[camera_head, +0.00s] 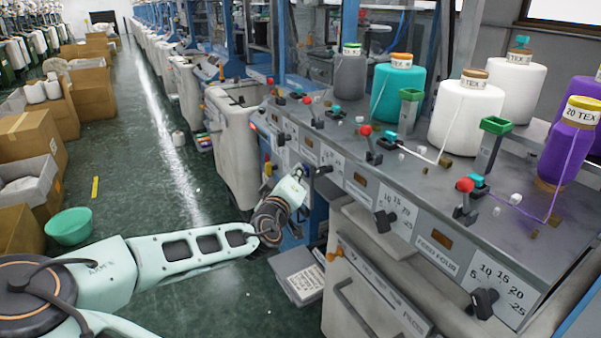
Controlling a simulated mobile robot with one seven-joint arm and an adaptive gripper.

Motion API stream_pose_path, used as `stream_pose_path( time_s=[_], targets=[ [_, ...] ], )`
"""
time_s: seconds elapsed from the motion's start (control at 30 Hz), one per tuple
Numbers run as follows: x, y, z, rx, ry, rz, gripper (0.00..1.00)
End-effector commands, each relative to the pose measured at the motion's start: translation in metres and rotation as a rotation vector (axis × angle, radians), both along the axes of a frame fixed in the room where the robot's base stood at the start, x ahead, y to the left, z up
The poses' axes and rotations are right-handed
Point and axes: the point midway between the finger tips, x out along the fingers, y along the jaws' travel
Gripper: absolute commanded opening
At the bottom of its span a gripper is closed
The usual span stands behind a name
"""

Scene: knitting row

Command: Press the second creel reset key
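The knitting machine's grey creel panel (345,135) runs from the centre to the lower right. Its sloped front has repeated stations with dark knobs, number scales and small amber windows (360,180). Teal blocks (391,135) sit beside red-balled levers (365,130) along the top. I cannot tell which part is the second creel reset key; no label for it is legible. My arm reaches from the lower left to the panel's front. My gripper (312,172) is at the panel's face near a dark knob, small and partly hidden by my wrist. Its fingers and any contact cannot be made out.
Yarn cones, white (465,115), teal (397,95) and purple (569,150), stand on the panel top with threads running forward. A green basin (68,227) and cardboard boxes (32,140) line the left; the aisle between is open.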

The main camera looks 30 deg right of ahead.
Motion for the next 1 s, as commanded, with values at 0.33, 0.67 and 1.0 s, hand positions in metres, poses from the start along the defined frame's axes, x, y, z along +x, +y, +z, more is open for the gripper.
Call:
stream_pose_path(
  time_s=[0.33,0.67,1.0],
  targets=[
    [-0.004,0.001,-0.001,0.002,0.002,-0.012,0.0],
    [-0.004,0.036,-0.001,-0.001,0.004,-0.005,0.0],
    [-0.004,0.06,-0.001,0.001,0.001,-0.004,0.0]
  ],
)
